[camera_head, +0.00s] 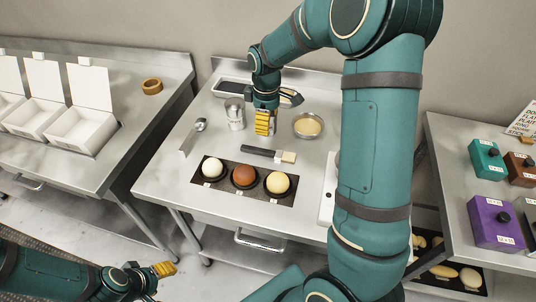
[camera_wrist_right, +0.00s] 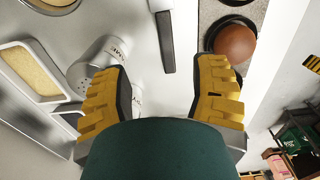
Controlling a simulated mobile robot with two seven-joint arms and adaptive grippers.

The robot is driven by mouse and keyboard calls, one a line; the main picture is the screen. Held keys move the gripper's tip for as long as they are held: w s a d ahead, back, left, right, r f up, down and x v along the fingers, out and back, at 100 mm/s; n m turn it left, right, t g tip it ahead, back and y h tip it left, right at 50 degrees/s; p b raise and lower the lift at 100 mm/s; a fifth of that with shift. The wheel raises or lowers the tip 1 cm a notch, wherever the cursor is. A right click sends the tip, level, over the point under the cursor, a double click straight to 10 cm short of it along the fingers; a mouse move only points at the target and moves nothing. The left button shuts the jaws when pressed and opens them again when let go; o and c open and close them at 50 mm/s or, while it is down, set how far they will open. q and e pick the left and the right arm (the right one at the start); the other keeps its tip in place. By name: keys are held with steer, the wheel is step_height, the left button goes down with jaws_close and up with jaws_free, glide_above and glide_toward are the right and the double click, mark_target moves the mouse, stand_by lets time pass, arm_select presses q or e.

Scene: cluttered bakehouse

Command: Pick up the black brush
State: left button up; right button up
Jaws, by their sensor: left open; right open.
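The black brush (camera_head: 262,152) lies flat on the middle steel table, behind the tray of three round buns. Its dark handle points left and its pale bristle end is at the right. In the right wrist view the black handle (camera_wrist_right: 164,40) shows at the top, ahead of and between the fingers. My right gripper (camera_head: 265,122) is open and empty, above the table just behind the brush and beside the metal shaker (camera_head: 235,114). My left gripper (camera_head: 162,270) is open and empty at the lower left, away from the table.
The dark bun tray (camera_head: 222,190) sits in front of the brush. A round dish (camera_head: 308,125) stands behind it to the right, a scoop (camera_head: 198,126) at the left. White boxes (camera_head: 85,128) stand on the left table, coloured boxes (camera_head: 496,223) on the right one.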

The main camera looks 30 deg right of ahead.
glide_above(265, 151)
steer(key=f, duration=0.4)
steer(key=d+f, duration=0.1)
steer(key=f, duration=0.2)
steer(key=shift+w+b, duration=0.2)
steer(key=shift+b, duration=0.15)
steer(key=f, duration=0.2)
steer(key=a+f, duration=0.1)
steer(key=f, duration=0.1)
steer(key=shift+s+f, duration=0.1)
steer(key=shift+s, duration=0.05)
steer(key=shift+d+f+b, duration=0.1)
steer(key=shift+f+b, duration=0.2)
steer(key=shift+f, duration=0.15)
jaws_close()
